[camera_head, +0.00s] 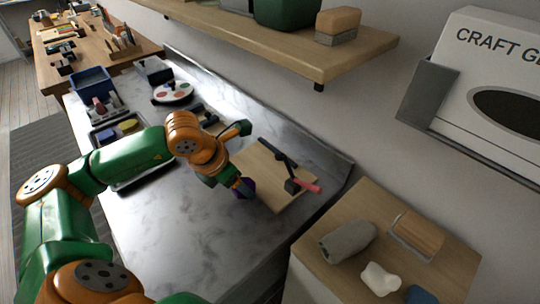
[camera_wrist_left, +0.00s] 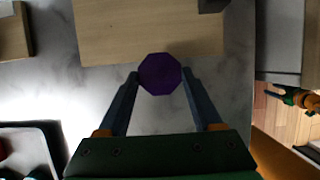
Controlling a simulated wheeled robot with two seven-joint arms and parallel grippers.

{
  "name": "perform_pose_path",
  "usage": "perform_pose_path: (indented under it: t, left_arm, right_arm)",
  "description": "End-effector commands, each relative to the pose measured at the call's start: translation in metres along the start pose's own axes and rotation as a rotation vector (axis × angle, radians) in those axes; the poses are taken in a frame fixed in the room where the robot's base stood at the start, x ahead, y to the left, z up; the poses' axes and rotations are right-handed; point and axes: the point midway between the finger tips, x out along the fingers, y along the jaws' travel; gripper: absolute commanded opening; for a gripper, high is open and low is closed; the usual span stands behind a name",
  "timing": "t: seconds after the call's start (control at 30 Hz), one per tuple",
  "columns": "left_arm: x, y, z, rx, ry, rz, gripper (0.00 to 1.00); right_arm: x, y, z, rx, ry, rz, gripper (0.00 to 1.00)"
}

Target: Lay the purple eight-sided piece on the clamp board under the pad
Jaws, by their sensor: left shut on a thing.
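The purple eight-sided piece (camera_wrist_left: 160,73) is held between the two fingers of my left gripper (camera_wrist_left: 160,78) in the wrist view. In the head view the purple piece (camera_head: 243,188) shows partly, below my left gripper (camera_head: 243,183) at the near left edge of the clamp board (camera_head: 262,168). The wooden clamp board also shows in the wrist view (camera_wrist_left: 130,30), just ahead of the piece. A dark clamp (camera_head: 277,154) with a red handle (camera_head: 309,187) sits on the board. Its pad (camera_head: 291,186) is small and hard to make out. My right gripper is not in view.
A tray with coloured pieces (camera_head: 118,130), a blue bin (camera_head: 92,83) and a round palette (camera_head: 173,92) lie on the marble counter. A wooden side table (camera_head: 345,215) with a grey roll (camera_head: 347,241) stands at the right. A shelf (camera_head: 270,50) hangs above the counter.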

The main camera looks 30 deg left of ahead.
Motion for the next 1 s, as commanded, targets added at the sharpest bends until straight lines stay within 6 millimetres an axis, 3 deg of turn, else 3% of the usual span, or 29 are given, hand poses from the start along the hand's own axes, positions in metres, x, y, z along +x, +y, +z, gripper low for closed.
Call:
perform_pose_path:
  t: [0.13, 0.37, 0.57, 0.63, 0.93, 0.97, 1.0]
  left_arm:
    - [0.007, -0.002, 0.029, -0.001, -0.004, -0.006, 0.07]
    - [0.021, -0.001, 0.055, 0.002, -0.001, -0.003, 0.07]
    - [0.035, -0.002, 0.089, 0.003, 0.001, -0.004, 0.07]
    - [0.039, -0.001, 0.084, 0.003, 0.005, -0.001, 0.07]
    - [0.046, -0.001, 0.082, 0.004, 0.001, -0.001, 0.07]
    - [0.045, -0.001, 0.082, 0.004, 0.001, -0.001, 0.72]
    - [0.044, -0.001, 0.082, 0.004, 0.001, -0.001, 0.83]
  right_arm:
    - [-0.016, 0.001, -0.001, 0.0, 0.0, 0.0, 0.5]
    - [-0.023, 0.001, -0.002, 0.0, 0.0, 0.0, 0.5]
    - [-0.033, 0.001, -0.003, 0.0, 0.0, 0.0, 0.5]
    - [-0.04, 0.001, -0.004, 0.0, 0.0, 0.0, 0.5]
    - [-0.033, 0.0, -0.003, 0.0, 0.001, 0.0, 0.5]
    - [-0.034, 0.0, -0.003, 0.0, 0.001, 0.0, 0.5]
    - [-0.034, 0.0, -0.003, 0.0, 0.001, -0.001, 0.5]
